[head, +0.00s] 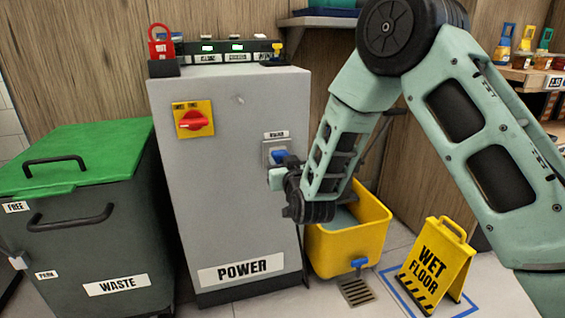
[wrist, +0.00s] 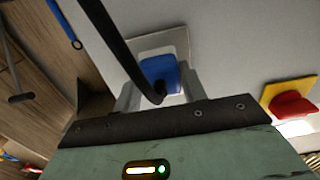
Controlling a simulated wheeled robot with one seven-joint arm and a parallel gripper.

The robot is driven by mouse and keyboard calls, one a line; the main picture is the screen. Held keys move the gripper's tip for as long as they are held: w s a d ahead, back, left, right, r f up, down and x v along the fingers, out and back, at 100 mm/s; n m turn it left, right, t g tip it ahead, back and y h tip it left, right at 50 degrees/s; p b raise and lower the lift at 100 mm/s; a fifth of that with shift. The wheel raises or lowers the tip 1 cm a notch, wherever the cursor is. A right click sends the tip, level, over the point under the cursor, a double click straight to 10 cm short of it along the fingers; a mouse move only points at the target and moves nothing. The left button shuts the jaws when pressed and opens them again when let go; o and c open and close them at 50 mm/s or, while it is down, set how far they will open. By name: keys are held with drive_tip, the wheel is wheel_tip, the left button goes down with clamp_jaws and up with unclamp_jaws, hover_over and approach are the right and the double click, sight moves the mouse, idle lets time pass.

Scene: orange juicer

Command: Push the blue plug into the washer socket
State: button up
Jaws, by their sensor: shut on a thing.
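The blue plug (head: 279,156) is at the washer socket (head: 268,147), a pale plate on the grey power cabinet's front with a small label above it. In the wrist view the blue plug (wrist: 158,74) lies against the socket plate (wrist: 176,42), with a black cable running from it. I cannot tell whether it is fully seated. My gripper (wrist: 160,92) is shut on the blue plug, one finger on each side. In the head view my wrist hides part of the gripper and the socket's lower side.
The grey power cabinet (head: 225,215) carries a red switch on a yellow plate (head: 193,119). A waste bin (head: 95,240) stands left. A yellow bucket (head: 350,240) and a wet floor sign (head: 437,262) stand right, with a floor drain (head: 356,292) in front.

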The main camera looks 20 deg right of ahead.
drive_tip(key=shift+w, duration=0.45)
drive_tip(key=o, duration=1)
drive_tip(key=shift+s, duration=0.1)
drive_tip(key=shift+s+p, duration=3.4)
drive_tip(key=shift+s, duration=5.25)
drive_tip(key=shift+a, duration=0.1)
